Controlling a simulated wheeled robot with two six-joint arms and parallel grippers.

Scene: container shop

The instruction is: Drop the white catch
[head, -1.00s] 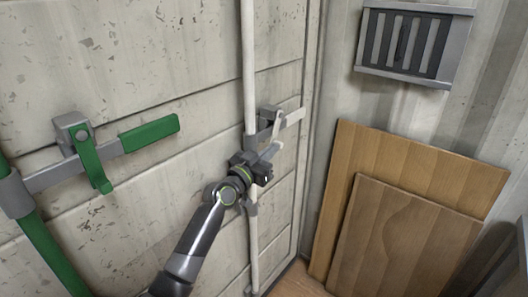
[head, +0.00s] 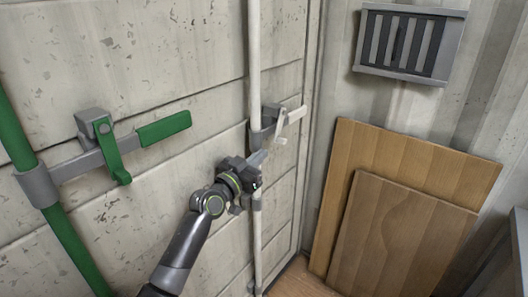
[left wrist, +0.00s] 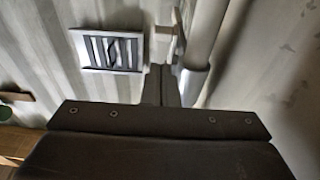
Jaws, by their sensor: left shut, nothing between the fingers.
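The white catch (head: 281,129) hangs down from a grey block at the inner end of a white handle (head: 296,115), on the white lock rod (head: 255,60) of the container door. My left gripper (head: 261,157) is shut and empty, just below and left of the catch, beside the rod. Whether its tips touch the catch or rod cannot be told. In the left wrist view the shut fingers (left wrist: 162,85) point up beside the rod (left wrist: 207,30). White lever parts show just beyond the tips. My right gripper is not in view.
A green lock rod (head: 75,245) with a green catch (head: 110,152) and green handle (head: 164,128) is at left. A wall vent (head: 408,42) is upper right. Wooden boards (head: 400,235) lean on the right wall. Open space lies before the door.

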